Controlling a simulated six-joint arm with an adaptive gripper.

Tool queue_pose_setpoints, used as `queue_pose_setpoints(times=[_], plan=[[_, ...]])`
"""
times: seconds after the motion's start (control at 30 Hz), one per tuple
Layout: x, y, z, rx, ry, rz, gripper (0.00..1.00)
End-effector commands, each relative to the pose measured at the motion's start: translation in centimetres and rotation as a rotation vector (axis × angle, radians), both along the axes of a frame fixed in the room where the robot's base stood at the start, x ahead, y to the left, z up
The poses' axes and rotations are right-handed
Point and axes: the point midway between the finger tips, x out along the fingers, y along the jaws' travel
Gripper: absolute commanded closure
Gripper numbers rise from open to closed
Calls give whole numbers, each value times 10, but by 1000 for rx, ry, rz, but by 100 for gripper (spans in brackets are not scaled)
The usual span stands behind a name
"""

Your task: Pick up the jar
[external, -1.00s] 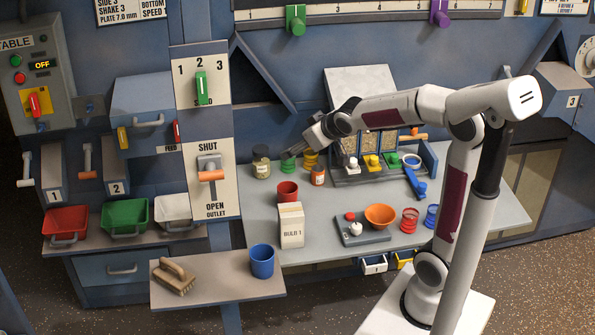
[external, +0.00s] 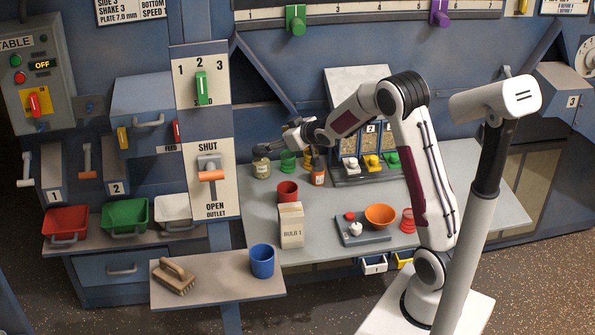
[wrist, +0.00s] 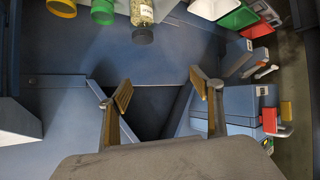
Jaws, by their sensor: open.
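The jar (external: 261,168) is clear with pale greenish contents and a dark lid. It stands upright at the back left of the grey table. It also shows at the top of the wrist view (wrist: 142,14), with its dark lid towards the fingers. My gripper (external: 270,146) is level, pointing left, close to the lid and seemingly a little above it. In the wrist view my gripper (wrist: 161,88) has its two fingers wide apart with nothing between them. The jar lies outside the finger gap there.
A red cup (external: 287,191) and a carton (external: 291,225) stand nearer the front. The blue panel wall rises close behind.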

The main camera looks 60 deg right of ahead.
Motion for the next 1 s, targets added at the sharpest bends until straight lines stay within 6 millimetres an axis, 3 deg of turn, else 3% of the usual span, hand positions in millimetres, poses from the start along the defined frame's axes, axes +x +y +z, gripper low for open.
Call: queue_pose_setpoints(times=[0.3, 0.7, 1.0], plan=[[28, -28, -54, 25, -64, 27, 35], [45, -54, -121, 74, -151, 67, 35], [48, -60, -145, 97, -187, 85, 35]])
